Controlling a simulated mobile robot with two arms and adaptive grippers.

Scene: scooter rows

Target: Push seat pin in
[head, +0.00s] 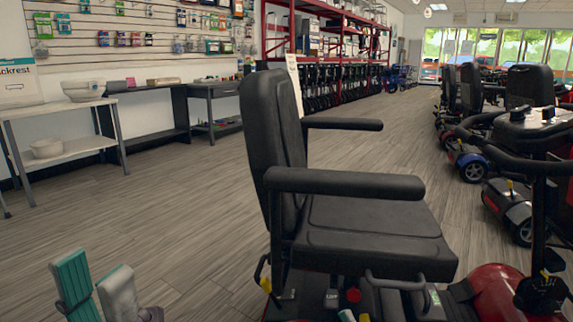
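A black padded scooter seat (365,235) with armrests and a tall backrest stands in the middle of the head view. Under its front edge is a small round red knob (353,295), which may be the seat pin; I cannot tell how far in it sits. A yellow-tipped lever (265,284) is at the seat's lower left. My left gripper (95,265), with one teal and one grey finger, is open and empty at the bottom left, well apart from the seat. Small tips at the bottom edge below the knob look like my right gripper (355,316), mostly cut off.
The scooter's red front body (500,292) and black handlebar tiller (540,200) stand at the right. More scooters (470,165) line the right side. A white table (65,147) with bowls stands at the left wall. The wood floor between is clear.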

